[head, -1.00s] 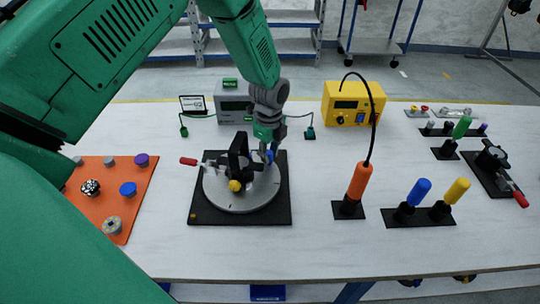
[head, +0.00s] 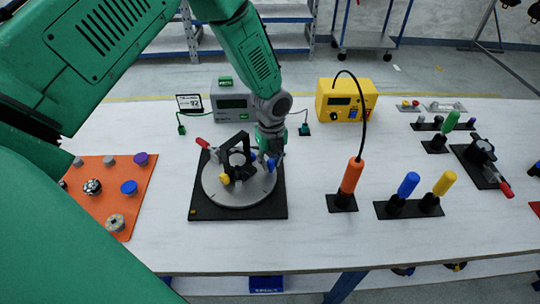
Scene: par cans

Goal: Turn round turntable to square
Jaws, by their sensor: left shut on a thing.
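The turntable is a round grey disc (head: 240,199) on a square black base (head: 198,212), left of the middle of the white table. It carries a black upright fixture (head: 237,142), a yellow knob (head: 225,178) at its front left, a clamp with a red handle (head: 202,143) at its back left and a blue knob (head: 271,165) at its right. My left gripper (head: 270,157) is over the disc's right side, shut on the blue knob and hiding part of it. My right gripper is not in view.
An orange board (head: 136,203) with several knobs lies at left. A grey box (head: 233,102) and a yellow device (head: 345,100) stand behind. To the right are an orange-handled tool (head: 351,176) with a cable, blue and yellow handles (head: 408,185) and a black clamp (head: 482,152). Table in front is clear.

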